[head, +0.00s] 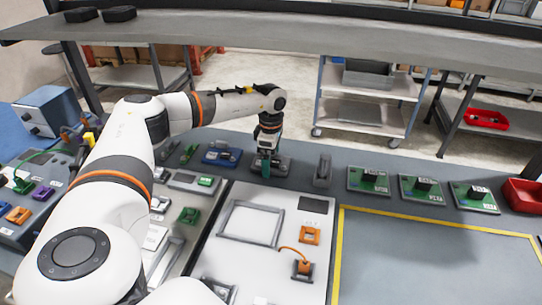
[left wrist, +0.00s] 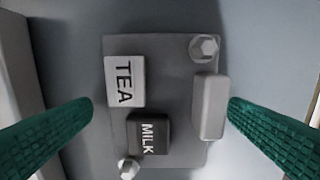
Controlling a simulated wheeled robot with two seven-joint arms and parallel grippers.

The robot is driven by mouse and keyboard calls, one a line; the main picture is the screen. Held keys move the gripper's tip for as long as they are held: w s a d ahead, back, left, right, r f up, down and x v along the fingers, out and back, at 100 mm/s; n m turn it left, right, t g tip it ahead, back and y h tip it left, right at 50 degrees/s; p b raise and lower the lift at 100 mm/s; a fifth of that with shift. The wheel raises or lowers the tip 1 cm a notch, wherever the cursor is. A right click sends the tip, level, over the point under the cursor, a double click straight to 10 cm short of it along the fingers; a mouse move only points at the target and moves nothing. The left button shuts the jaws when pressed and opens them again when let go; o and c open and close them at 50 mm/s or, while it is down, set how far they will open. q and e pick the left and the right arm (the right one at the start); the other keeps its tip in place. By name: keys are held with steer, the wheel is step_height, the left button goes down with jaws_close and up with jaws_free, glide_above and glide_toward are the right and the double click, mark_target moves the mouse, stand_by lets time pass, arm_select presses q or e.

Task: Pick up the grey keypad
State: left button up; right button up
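The grey keypad (left wrist: 180,85) lies below my left gripper in the left wrist view. It is a flat grey plate with a white TEA button, a dark MILK button, a plain light grey block and two bolt heads in opposite corners. My left gripper (left wrist: 160,130) is open, with one green ridged finger on each side of the plate and nothing held. In the head view the left gripper (head: 267,168) points down at the keypad (head: 283,166) on the far part of the bench, hiding part of it. My right gripper is not in view.
A blue part (head: 221,154) lies just left of the keypad and a dark grey upright part (head: 323,170) stands to the right. Several green boards (head: 368,180) and a red bin (head: 522,194) are farther right. A light panel (head: 265,245) lies in front.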

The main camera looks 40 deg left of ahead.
arm_select(q)
steer(key=c, duration=1.1)
steer(key=shift+w+r, duration=0.1)
steer(key=shift+r, duration=0.45)
step_height(320, 180, up, 6)
steer(key=shift+f+b, duration=0.1)
steer(key=shift+b, duration=0.65)
steer(key=s+d+b, duration=0.1)
steer(key=s+d, duration=0.2)
steer(key=s, duration=0.2)
steer(key=s+d+b, duration=0.1)
steer(key=s+d, duration=0.1)
steer(key=s, duration=0.3)
steer(key=s+d+b, duration=0.1)
steer(key=s+d, duration=0.2)
steer(key=s, duration=0.3)
steer(key=shift+d+b, duration=0.3)
steer(key=shift+b, duration=0.05)
steer(key=shift+r+p, duration=0.65)
steer(key=shift+r, duration=0.4)
